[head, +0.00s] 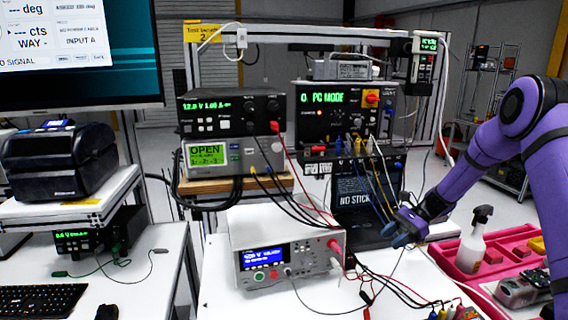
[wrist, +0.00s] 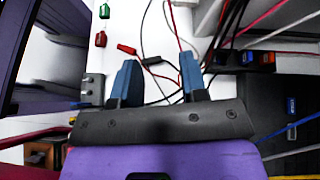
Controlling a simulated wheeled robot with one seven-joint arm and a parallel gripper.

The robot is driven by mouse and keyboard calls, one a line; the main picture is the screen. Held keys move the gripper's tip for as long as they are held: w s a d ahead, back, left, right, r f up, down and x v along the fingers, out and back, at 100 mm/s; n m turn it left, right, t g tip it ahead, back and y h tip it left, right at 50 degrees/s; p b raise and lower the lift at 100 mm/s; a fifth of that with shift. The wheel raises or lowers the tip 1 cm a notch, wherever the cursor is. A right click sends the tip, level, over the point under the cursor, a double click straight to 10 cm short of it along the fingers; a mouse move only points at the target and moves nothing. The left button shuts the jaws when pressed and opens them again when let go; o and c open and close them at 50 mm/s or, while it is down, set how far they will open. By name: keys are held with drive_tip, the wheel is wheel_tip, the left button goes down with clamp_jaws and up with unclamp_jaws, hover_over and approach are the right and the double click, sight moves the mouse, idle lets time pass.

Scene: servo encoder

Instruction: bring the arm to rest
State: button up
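My purple arm (head: 480,150) reaches in from the right in the head view. My gripper (head: 392,236) is over the right part of the white bench, in front of the dark laptop-like device. In the wrist view my gripper (wrist: 160,82) shows two blue fingers standing well apart, with nothing held between them. Black and red leads lie on the white surface beyond the fingertips. The head view does not show clearly whether the fingers touch any cable.
A bench meter (head: 262,256) stands left of my gripper, with leads running across the bench. Stacked instruments (head: 230,112) stand behind it. A red tray (head: 455,262) with a spray bottle (head: 474,240) lies under my arm at the right. Hanging cables (head: 372,175) are close to my gripper.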

drive_tip(key=s+a+r+n+t+h, duration=0.1)
drive_tip(key=s+a+r+n+h, duration=0.2)
drive_tip(key=s+r, duration=0.65)
drive_tip(key=s+r+n+t+h, duration=0.1)
drive_tip(key=s+r+n+h, duration=0.45)
drive_tip(key=r, duration=0.75)
drive_tip(key=s+r+n+t+h, duration=0.1)
drive_tip(key=s+r+n+t, duration=0.1)
drive_tip(key=s, duration=0.9)
drive_tip(key=s+d+r+n+t+h, duration=0.1)
drive_tip(key=s+r+n+t, duration=0.2)
drive_tip(key=s, duration=0.9)
drive_tip(key=shift+d+r+t+h, duration=0.25)
drive_tip(key=shift+r+t+h, duration=0.1)
drive_tip(key=shift+r+t, duration=0.3)
